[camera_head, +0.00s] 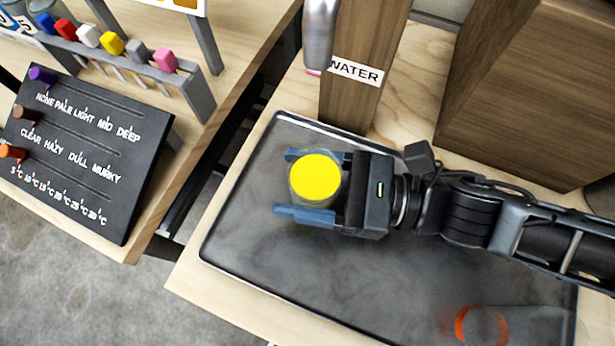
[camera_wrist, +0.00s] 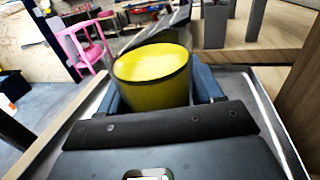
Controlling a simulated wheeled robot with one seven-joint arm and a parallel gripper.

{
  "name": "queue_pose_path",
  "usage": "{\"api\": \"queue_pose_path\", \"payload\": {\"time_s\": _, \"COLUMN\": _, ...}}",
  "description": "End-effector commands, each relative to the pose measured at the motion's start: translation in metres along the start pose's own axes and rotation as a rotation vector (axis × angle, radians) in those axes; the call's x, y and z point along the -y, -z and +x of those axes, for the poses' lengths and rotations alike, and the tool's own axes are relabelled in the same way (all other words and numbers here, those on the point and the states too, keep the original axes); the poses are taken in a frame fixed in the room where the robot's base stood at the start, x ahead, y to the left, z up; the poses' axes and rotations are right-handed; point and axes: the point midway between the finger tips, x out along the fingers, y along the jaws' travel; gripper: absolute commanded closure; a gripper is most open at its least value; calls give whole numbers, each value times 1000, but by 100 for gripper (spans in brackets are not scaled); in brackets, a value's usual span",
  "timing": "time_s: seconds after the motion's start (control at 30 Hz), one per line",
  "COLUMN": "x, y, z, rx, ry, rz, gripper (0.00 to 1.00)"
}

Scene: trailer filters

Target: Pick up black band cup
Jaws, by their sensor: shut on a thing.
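A clear cup with yellow contents (camera_head: 315,177) is between the two blue fingers of my gripper (camera_head: 306,186), over the left part of the dark tray. My gripper is shut on it. In the wrist view the cup (camera_wrist: 155,75) looks upright, with a thin dark line around it near the top of the yellow; whether this is the black band I cannot tell for sure. The fingers (camera_wrist: 160,92) flank it on both sides. Whether the cup's base touches the tray is hidden.
The dark tray (camera_head: 250,235) lies on a wooden table. A clear cup with an orange band (camera_head: 482,325) is at its lower right. Behind the tray stand a wooden post labelled WATER (camera_head: 352,70) with a metal spout (camera_head: 320,35) and a large wooden box (camera_head: 530,90). A black chart board (camera_head: 85,150) lies left.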

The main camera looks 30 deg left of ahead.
Motion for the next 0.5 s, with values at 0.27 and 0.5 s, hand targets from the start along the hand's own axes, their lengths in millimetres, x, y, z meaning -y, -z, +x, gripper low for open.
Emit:
{"api": "queue_pose_path", "payload": {"time_s": 0.27, "x": 0, "y": -7, "z": 0, "rx": 1, "ry": 0, "rz": -2, "gripper": 74}}
{"api": "queue_pose_path", "payload": {"time_s": 0.5, "x": 0, "y": -22, "z": 0, "rx": 2, "ry": -1, "rz": -2, "gripper": 74}}
